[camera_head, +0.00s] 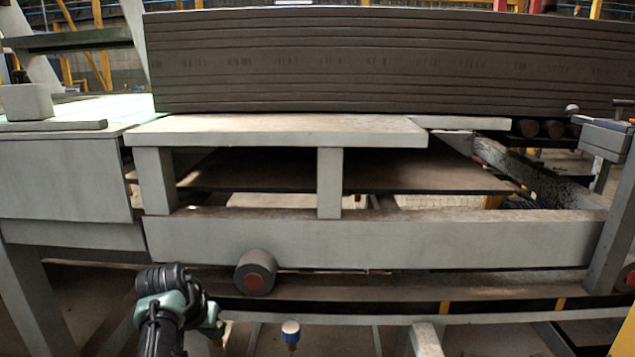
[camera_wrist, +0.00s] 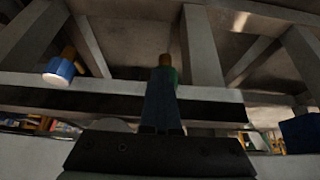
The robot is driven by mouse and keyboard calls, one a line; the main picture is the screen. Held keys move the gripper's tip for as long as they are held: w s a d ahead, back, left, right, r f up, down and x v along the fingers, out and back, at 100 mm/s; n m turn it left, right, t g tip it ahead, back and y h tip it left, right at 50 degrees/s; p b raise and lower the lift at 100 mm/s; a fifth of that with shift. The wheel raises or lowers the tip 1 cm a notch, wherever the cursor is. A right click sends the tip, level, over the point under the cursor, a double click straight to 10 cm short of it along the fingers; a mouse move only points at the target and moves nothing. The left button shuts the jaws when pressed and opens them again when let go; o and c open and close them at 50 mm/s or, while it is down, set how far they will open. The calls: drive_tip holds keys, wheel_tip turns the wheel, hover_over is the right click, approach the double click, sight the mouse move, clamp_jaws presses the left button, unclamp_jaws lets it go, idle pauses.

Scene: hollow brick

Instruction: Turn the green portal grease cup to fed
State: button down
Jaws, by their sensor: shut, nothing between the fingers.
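My gripper (camera_wrist: 161,74) is in the middle of the wrist view, its dark fingers together and nothing seen held between them. Just beyond the fingertips is a grease cup with a brass stem (camera_wrist: 165,60) and a strip of green body (camera_wrist: 176,76). The fingers hide most of this green cup, so its setting and whether they touch it cannot be told. In the head view my arm is at the lower left; the fingertips and green cup cannot be made out clearly there.
A blue and white cup (camera_wrist: 59,71) on a brass stem hangs to the left; it also shows in the head view (camera_head: 291,333). Grey beams (camera_wrist: 205,48) surround the cups. A blue block (camera_wrist: 300,133) is at right.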

drive_tip(key=shift+a, duration=0.7)
drive_tip(key=shift+w+a+b, duration=0.15)
drive_tip(key=shift+a+b, duration=0.15)
drive_tip(key=shift+b, duration=0.55)
drive_tip(key=shift+s+a+p, duration=0.15)
drive_tip(key=shift+s+p, duration=0.25)
drive_tip(key=shift+p, duration=0.75)
drive_tip(key=shift+r, duration=0.15)
wheel_tip(320, 180, up, 6)
drive_tip(key=p, duration=0.5)
